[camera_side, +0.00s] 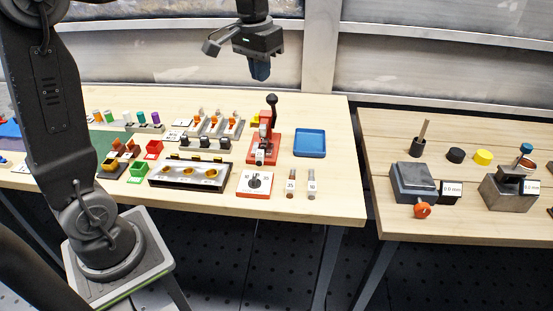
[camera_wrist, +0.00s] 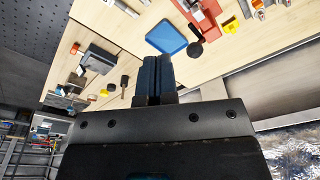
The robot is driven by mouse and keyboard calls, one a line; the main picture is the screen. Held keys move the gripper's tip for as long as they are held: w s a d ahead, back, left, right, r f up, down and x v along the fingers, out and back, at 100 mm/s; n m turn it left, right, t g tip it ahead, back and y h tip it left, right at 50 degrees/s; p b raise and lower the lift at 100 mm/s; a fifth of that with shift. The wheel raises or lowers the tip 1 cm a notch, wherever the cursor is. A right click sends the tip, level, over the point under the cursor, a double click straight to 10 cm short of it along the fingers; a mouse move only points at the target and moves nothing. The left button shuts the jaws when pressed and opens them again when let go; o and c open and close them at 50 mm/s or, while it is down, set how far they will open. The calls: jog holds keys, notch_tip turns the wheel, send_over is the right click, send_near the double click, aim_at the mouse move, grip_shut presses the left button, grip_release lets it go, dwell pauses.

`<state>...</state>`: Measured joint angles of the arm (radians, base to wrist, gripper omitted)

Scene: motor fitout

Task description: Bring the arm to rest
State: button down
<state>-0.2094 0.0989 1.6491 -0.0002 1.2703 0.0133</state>
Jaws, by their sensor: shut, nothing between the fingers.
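My gripper (camera_side: 260,71) hangs in the air above the back edge of the left table, pointing down. Its blue fingers are together with nothing between them. In the wrist view the shut fingers (camera_wrist: 156,76) show at the middle, over the tables and clear of every object. My arm rises from its base at the left of the side view and reaches over the table to the right.
Below are a blue tray (camera_side: 310,142), a red lever press (camera_side: 266,140), a black tray with yellow parts (camera_side: 189,173) and a red-edged dial plate (camera_side: 258,184). The right table holds a grey block (camera_side: 413,180) and a grey vise (camera_side: 509,190). A gap separates the tables.

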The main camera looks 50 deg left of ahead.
jog(key=s+d+f+m+t, duration=0.1)
jog(key=s+d, duration=0.3)
jog(key=s, duration=0.6)
jog(key=s+d+f+m+t, duration=0.1)
jog(key=s+d+f+t, duration=0.2)
jog(key=s, duration=0.7)
jog(key=shift+d+f, duration=0.2)
jog(key=shift+d, duration=0.55)
